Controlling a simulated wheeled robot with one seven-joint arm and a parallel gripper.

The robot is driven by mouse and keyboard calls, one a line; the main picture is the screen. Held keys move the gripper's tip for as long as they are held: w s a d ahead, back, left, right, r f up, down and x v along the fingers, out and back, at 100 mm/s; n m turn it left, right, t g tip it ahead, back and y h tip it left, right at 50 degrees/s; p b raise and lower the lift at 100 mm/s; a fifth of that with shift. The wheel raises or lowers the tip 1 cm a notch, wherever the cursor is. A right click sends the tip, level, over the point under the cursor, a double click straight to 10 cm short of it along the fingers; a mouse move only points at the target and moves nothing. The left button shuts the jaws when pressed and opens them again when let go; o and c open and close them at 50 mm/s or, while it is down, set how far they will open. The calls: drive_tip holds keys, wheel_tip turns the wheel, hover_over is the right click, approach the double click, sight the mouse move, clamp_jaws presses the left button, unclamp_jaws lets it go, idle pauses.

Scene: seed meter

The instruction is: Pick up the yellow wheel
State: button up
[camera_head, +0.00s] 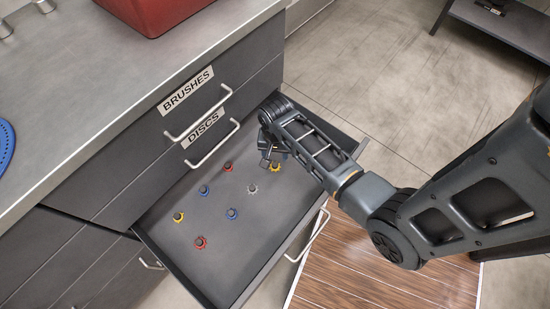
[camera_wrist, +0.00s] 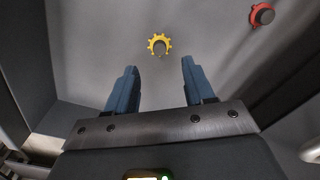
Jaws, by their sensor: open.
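Two yellow wheels lie in the open drawer, each toothed with a dark hub. One yellow wheel (camera_head: 276,167) is at the drawer's far right in the head view, close beside my gripper (camera_head: 267,158) and partly hidden by it. The other yellow wheel (camera_head: 179,217) lies near the left side. In the wrist view, one yellow wheel (camera_wrist: 160,45) lies on the drawer floor, ahead of the gap between my gripper's blue fingers (camera_wrist: 161,72). The fingers are apart with nothing between them. The wheel looks upright, hub up, and untouched.
Red wheels (camera_head: 228,167), blue wheels (camera_head: 204,190) and a grey wheel (camera_head: 252,189) share the drawer (camera_head: 185,268). A red wheel (camera_wrist: 262,15) shows at upper right in the wrist view. Drawer walls stand close to my gripper. The cabinet front with handles rises behind the drawer.

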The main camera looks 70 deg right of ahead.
sight(275, 165)
drive_tip(key=shift+w+d, duration=0.1)
drive_tip(key=shift+d, duration=0.1)
drive_tip(key=shift+f, duration=0.35)
wheel_tip(275, 165, down, 7)
drive_tip(key=shift+a+b, duration=0.1)
drive_tip(key=shift+b, duration=0.55)
drive_tip(key=shift+c, duration=0.5)
